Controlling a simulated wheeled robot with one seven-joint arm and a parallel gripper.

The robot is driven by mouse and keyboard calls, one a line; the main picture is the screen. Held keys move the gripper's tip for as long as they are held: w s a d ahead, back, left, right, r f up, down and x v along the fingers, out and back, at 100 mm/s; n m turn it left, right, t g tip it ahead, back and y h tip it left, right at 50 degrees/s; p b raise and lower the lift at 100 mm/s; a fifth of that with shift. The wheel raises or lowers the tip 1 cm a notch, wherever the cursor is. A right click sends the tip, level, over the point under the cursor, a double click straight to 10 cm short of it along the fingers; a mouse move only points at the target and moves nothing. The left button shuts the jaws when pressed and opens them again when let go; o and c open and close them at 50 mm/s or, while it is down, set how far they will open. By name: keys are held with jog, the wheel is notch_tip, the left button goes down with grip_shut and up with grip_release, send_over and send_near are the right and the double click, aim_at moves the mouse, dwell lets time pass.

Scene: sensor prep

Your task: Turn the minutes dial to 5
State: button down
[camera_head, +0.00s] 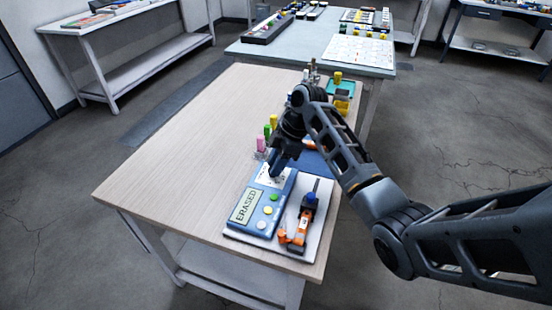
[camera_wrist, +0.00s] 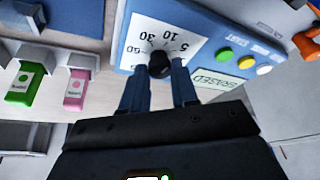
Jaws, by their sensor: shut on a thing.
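A blue timer box (camera_head: 256,222) lies on the wooden table, with a display that reads ERASED (camera_head: 246,206) and green, yellow and white buttons. Its minutes dial is a dark round knob (camera_wrist: 160,64) on a white numbered face (camera_wrist: 143,38), clear in the wrist view. The numbers 5, 10 and 30 show on the face. My gripper (camera_wrist: 159,70) points at the face, with a blue finger on each side of the knob, shut on it. In the head view my gripper (camera_head: 276,172) covers the knob. Where the knob's pointer stands cannot be made out.
An orange and black tool (camera_head: 300,226) lies on a white board right of the box. Pink (camera_head: 261,143) and green (camera_head: 267,131) marked items stand close behind my gripper. The table's left side (camera_head: 170,170) is clear.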

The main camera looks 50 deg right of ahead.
jog(key=m+p, duration=0.2)
jog(key=m, duration=0.1)
jog(key=shift+s+a+r+t+h+p, duration=0.15)
jog(key=shift+a+t+h+p, duration=0.05)
jog(key=shift+t+h+p, duration=0.2)
jog(key=shift+m+t+h+p, duration=0.4)
jog(key=shift+m+p, duration=0.55)
jog(key=shift+m, duration=0.65)
jog(key=c, duration=0.9)
grip_release()
jog(key=shift+o, duration=0.2)
jog(key=v, duration=0.7)
jog(key=shift+r, duration=0.25)
jog(key=shift+s, duration=0.2)
